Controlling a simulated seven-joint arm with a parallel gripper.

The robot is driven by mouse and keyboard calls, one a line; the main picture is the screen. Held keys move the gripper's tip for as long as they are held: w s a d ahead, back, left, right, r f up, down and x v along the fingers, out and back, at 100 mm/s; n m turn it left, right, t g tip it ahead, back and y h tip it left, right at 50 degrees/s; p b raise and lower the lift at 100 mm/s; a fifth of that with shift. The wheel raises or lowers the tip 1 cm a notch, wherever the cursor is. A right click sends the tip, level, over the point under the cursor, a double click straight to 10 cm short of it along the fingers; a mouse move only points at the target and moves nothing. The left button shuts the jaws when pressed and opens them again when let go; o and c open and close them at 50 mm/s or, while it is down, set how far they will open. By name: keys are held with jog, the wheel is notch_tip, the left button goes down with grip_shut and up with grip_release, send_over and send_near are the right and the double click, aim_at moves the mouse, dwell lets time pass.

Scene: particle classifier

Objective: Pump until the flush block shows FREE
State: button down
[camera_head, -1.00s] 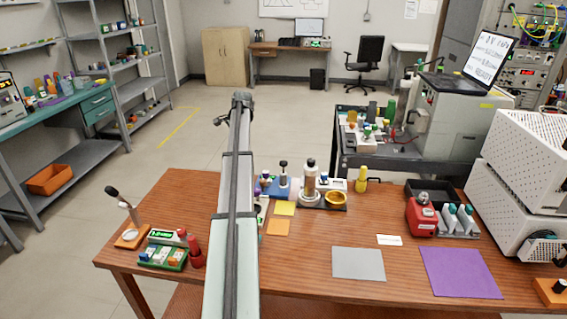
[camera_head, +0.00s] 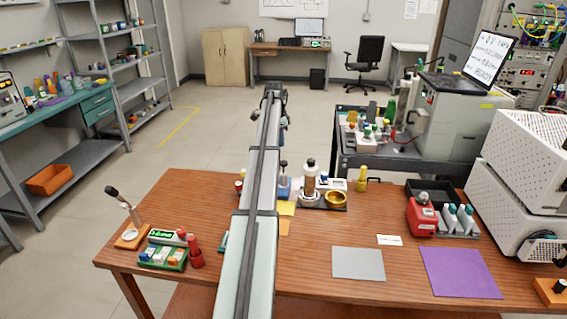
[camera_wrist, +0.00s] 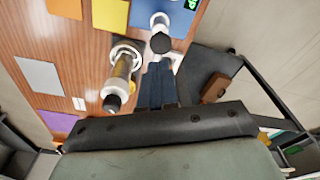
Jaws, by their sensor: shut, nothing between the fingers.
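A small pump with a black-topped plunger (camera_head: 283,167) stands on a blue base (camera_head: 284,190), partly hidden by my arm in the head view. In the wrist view the plunger's dark knob (camera_wrist: 160,43) and the blue base (camera_wrist: 143,12) show near the top. A green-lit display (camera_wrist: 192,4) is cut off by the top edge; its text is not legible. I cannot tell for sure which part is the flush block. My gripper (camera_wrist: 158,68) is shut and empty, its fingertips appearing just below the knob in the wrist view. Contact is not shown.
A yellow bottle (camera_head: 361,180) is further right. A grey mat (camera_head: 358,263) and purple mat (camera_head: 460,272) lie at the front right. The table between is mostly clear.

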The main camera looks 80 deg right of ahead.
aim_at(281, 162)
jog(key=shift+f, duration=0.1)
jog(key=shift+s+d+f, duration=0.1)
jog(key=shift+s+f, duration=0.05)
jog(key=shift+f, duration=1.6)
jog(key=shift+s+d+f, duration=0.1)
jog(key=shift+s+f, duration=0.05)
jog(key=shift+f, duration=1.55)
jog(key=shift+f, duration=1.7)
jog(key=w, duration=0.1)
jog(key=w+a+r, duration=0.1)
jog(key=shift+w+a, duration=0.25)
jog(key=shift+w, duration=0.1)
jog(key=shift+r, duration=0.1)
notch_tip(281, 162, up, 14)
jog(key=w, duration=0.1)
jog(key=shift+w+a, duration=0.15)
jog(key=shift+a, duration=0.15)
